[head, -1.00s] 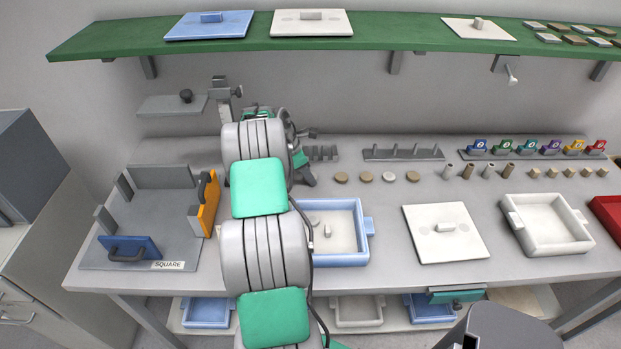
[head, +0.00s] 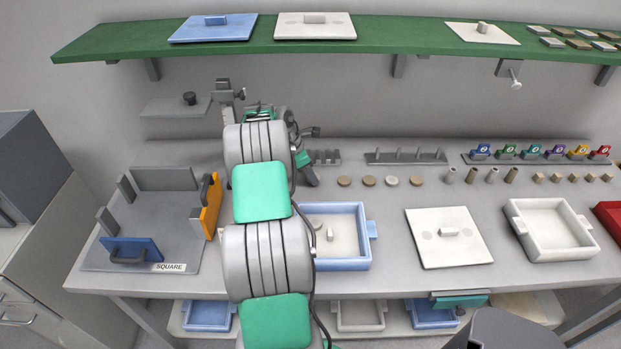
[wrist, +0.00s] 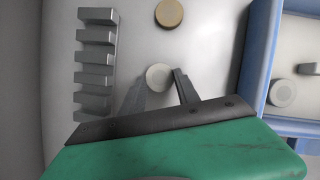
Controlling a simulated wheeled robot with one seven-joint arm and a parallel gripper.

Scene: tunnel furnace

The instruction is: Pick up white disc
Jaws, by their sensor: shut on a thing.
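In the wrist view, a pale white disc (wrist: 159,77) sits between the two grey fingers of my gripper (wrist: 160,80). My gripper is shut on it near its tips. Whether the disc still touches the bench is not clear. In the head view my gripper (head: 307,168) is at the back of the bench, largely behind my arm, and the held disc is hidden. Another white disc (head: 391,180) lies in the row to the right, between tan discs (head: 369,180).
A tan disc (wrist: 169,13) lies close above the held one in the wrist view. A grey toothed rack (wrist: 97,65) stands on the left and a blue tray (wrist: 262,60) on the right. The green shelf (head: 380,33) hangs above the bench.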

